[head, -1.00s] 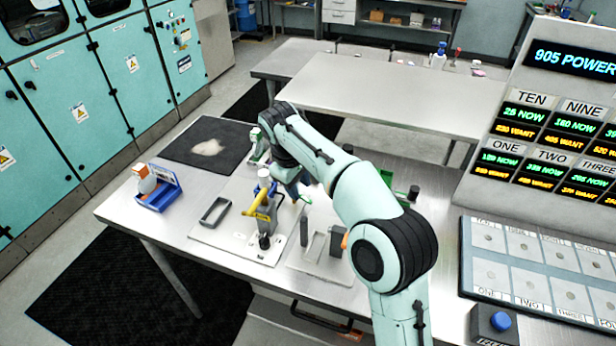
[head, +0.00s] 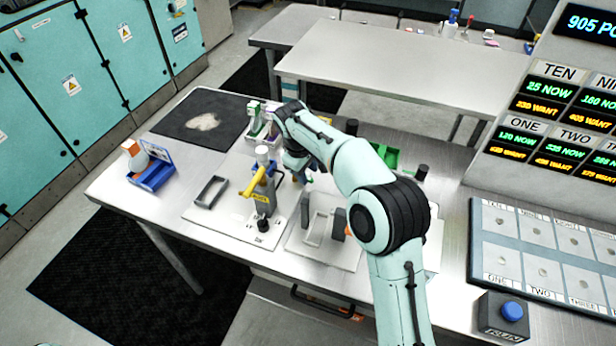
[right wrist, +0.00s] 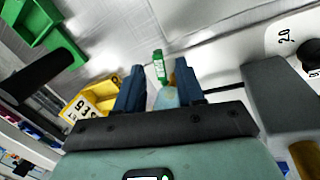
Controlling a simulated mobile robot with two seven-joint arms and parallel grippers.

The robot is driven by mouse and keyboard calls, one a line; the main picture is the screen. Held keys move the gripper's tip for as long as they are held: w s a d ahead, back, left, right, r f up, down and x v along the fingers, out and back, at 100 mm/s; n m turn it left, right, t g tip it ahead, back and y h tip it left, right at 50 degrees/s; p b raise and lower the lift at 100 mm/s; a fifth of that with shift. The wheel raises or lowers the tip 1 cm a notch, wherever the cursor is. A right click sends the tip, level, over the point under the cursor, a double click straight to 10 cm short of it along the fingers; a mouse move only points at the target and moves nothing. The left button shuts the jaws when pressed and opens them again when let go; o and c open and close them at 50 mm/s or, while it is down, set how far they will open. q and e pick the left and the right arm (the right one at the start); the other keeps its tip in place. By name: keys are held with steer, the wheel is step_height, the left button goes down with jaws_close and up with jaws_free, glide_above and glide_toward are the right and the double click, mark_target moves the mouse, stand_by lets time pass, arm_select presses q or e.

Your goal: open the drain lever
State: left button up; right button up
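A small bench fixture stands on a white plate, with a yellow lever (head: 257,180) sloping across its upright and a white cap on top. I cannot tell for certain whether this is the drain lever. My right gripper (head: 299,174) is just right of the fixture, low over the bench and partly hidden by its own arm. In the right wrist view its two dark blue fingers (right wrist: 160,92) stand apart. A green-topped pale item (right wrist: 159,66) shows in line with the gap; I cannot tell its distance, and no grip on it shows. My left gripper is out of view.
A green bin (head: 386,156) is behind my arm. A dark mat (head: 180,130) lies behind. A button box (head: 505,314) is at front right.

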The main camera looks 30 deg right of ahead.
steer(key=shift+x, duration=1.25)
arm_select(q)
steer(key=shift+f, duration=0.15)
arm_select(e)
steer(key=shift+w, duration=0.1)
jaws_close()
steer(key=shift+w+d+r+n+p, duration=0.1)
steer(key=shift+d+r+n+p, duration=0.15)
steer(key=shift+n+p, duration=0.35)
steer(key=shift+w+d+f+n, duration=0.1)
steer(key=shift+w+f+n, duration=0.1)
steer(key=shift+n, duration=0.1)
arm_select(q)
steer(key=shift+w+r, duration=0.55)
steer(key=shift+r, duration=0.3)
arm_select(e)
steer(key=shift+s, duration=0.1)
jaws_free()
